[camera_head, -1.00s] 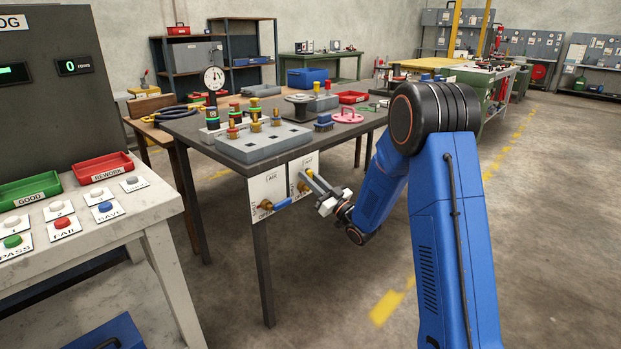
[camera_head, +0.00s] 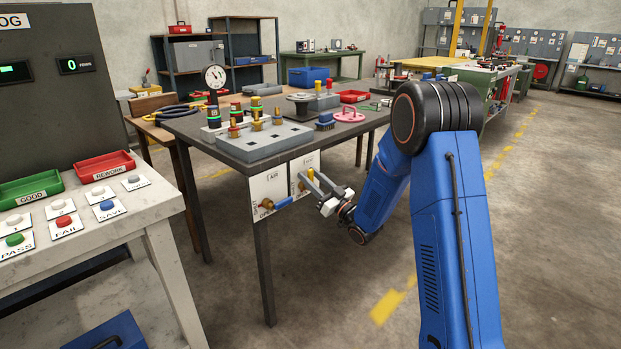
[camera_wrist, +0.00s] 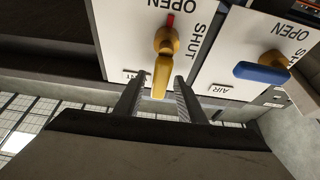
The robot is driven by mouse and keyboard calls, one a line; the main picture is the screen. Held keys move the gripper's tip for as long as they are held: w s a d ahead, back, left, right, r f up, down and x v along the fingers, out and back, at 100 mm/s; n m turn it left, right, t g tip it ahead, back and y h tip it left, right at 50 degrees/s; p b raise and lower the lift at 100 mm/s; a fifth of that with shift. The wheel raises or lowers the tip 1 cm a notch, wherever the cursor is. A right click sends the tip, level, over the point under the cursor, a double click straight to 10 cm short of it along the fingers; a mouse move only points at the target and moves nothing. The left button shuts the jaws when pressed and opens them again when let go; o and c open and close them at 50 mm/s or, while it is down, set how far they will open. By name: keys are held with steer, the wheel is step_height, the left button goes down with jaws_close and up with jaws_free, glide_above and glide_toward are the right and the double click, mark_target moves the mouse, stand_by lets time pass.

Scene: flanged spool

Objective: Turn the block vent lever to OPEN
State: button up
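The yellow vent lever (camera_wrist: 161,72) is on a white plate (camera_wrist: 120,35) under the table edge. In the wrist view, its red tip (camera_wrist: 170,19) lies beside the word OPEN, and its handle runs the other way, between my fingers. The word SHUT stands to the side. In the head view the yellow handle (camera_head: 310,174) stands roughly upright. My gripper (camera_wrist: 158,88) is open, one finger on each side of the handle, with gaps visible. The plate's lower label is mostly hidden by a finger.
A blue lever (camera_wrist: 262,72) on the neighbouring plate, labelled AIR, lies crosswise close to my gripper. The dark table (camera_head: 190,128) above carries a grey block (camera_head: 255,145) and several fittings. Open floor lies right of the table.

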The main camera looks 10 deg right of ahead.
steer(key=v, duration=1.7)
steer(key=shift+d, duration=0.1)
steer(key=s+d+r+m+g+h, duration=0.2)
steer(key=d+r+m+g+h, duration=0.3)
steer(key=h, duration=0.6)
steer(key=s+d+r+g+h, duration=0.1)
steer(key=s+r+g+h, duration=0.15)
steer(key=s, duration=0.65)
steer(key=s+a+m+g, duration=0.1)
steer(key=s+a+g, duration=0.1)
steer(key=s, duration=1.2)
steer(key=s+a+m+g, duration=0.1)
steer(key=s+g, duration=0.3)
steer(key=s, duration=1.1)
steer(key=shift+a+f, duration=0.2)
steer(key=shift+a, duration=0.3)
